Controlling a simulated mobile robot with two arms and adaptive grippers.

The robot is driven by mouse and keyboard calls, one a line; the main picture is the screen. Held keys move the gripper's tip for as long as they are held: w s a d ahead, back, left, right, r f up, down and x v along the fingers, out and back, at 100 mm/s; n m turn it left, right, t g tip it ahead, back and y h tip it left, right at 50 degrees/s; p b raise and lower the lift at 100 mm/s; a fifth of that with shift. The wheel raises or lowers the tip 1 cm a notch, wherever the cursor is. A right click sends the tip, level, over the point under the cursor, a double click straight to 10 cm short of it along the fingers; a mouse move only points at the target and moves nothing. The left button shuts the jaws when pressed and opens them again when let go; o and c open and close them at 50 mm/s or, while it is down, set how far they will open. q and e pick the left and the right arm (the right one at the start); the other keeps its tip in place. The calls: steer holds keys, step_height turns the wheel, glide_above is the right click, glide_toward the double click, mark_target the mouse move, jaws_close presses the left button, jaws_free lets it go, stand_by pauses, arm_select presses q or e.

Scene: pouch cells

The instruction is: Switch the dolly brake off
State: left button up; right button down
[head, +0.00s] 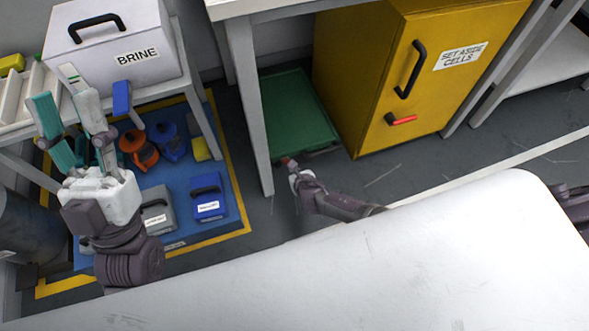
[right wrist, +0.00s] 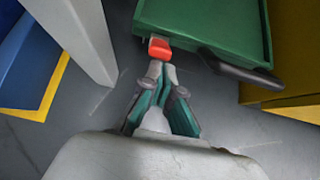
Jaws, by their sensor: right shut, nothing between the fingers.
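The green dolly (head: 298,110) stands on the floor beneath the table, left of the yellow cabinet; its corner also shows in the right wrist view (right wrist: 225,25). A red brake tab (right wrist: 160,48) sticks out at its near left corner. My right gripper (right wrist: 162,72) is shut and empty, its fingertips at the near end of the red tab. They look touching or nearly so; the exact contact is unclear. In the head view the right gripper (head: 291,168) is small and partly covers the tab. My left gripper (head: 62,95) is open and empty, raised near the left table.
A table leg (head: 248,105) stands close left of the dolly. The yellow cabinet (head: 390,60) stands close right. A black bar (right wrist: 240,72) sits at the dolly's near edge. A BRINE box (head: 110,45) is on the left table. Floor in front of the dolly is clear.

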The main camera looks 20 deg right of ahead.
arm_select(q)
steer(key=w+f+g+y+p, duration=0.1)
steer(key=w+f+g, duration=0.2)
steer(key=w, duration=0.1)
steer(key=shift+w+d+f+g+y, duration=0.3)
steer(key=shift+w+d+f+g, duration=0.05)
steer(key=shift+w+f+g, duration=0.05)
stand_by(0.6)
steer(key=shift+s, duration=0.15)
